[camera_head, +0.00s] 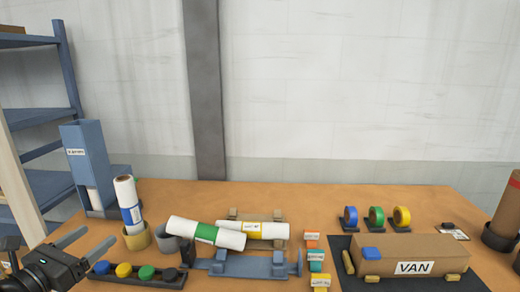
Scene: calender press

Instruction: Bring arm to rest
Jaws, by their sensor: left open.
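My left gripper (88,243) is in the lower left corner of the head view. Its two dark fingers are spread apart with nothing between them. It is at the table's left front edge, near the dark strip with coloured knobs (148,275). My right gripper is not in view. The calender press is not clearly identifiable; a blue-grey cradle (245,266) stands in the front middle, with a green-banded white roll (190,232) tilted above it and a yellow-banded roll (268,230) behind.
A blue-banded roll (127,200) stands in a tan ring beside a blue bin (87,160). Tape rolls (376,216) stand at the back right. A box marked VAN (412,257) lies on a dark mat (450,284). Blue shelving (40,120) stands left. The table's back middle is clear.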

